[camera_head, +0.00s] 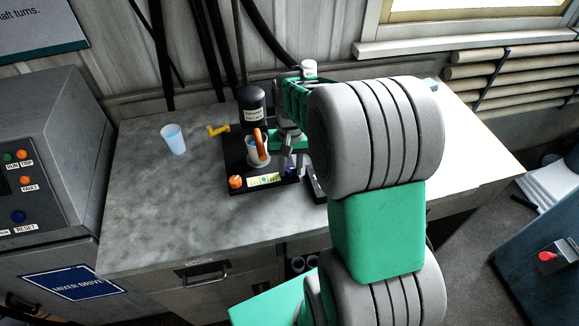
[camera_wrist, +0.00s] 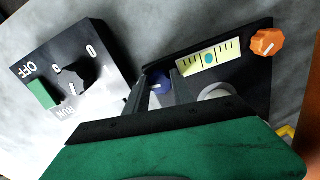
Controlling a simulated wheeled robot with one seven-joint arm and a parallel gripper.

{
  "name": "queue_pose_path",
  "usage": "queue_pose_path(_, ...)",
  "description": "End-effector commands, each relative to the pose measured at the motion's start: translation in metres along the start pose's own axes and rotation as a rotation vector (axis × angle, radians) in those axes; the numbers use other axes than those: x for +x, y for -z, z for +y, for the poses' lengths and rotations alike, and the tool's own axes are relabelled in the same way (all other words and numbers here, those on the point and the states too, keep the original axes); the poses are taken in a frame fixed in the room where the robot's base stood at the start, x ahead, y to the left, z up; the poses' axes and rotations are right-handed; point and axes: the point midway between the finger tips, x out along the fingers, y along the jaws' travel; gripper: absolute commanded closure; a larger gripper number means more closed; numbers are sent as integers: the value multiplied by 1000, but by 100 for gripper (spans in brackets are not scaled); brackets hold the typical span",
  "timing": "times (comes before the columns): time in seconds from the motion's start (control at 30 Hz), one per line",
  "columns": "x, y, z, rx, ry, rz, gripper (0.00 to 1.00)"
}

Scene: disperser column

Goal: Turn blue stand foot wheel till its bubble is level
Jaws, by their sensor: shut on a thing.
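The blue foot wheel (camera_wrist: 158,82) is at the near right corner of the black stand base (camera_head: 237,157) and also shows in the head view (camera_head: 290,172). My gripper (camera_wrist: 160,90) is shut on the blue wheel, one finger on each side, partly hiding it. In the head view my gripper (camera_head: 289,158) reaches down over that corner. The pale yellow level vial (camera_wrist: 208,56) lies beside the wheel and also shows in the head view (camera_head: 264,181). Its blue-green bubble (camera_wrist: 210,59) sits near the middle of the scale marks. An orange foot wheel (camera_wrist: 267,41) is at the vial's other end.
A black control box (camera_wrist: 75,80) with a dial and green switch stands close beside the gripper. The dark motor (camera_head: 252,106) and an orange-handled vessel (camera_head: 257,150) rise behind the vial. A pale blue cup (camera_head: 173,139) stands left. The bench's left front is clear.

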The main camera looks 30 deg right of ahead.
Motion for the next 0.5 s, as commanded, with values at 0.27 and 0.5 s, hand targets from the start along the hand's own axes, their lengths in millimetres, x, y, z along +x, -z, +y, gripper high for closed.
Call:
queue_pose_path(0.27,-1,1,0,11,1,4,100)
queue_pose_path(0.5,-1,1,-1,10,1,4,67)
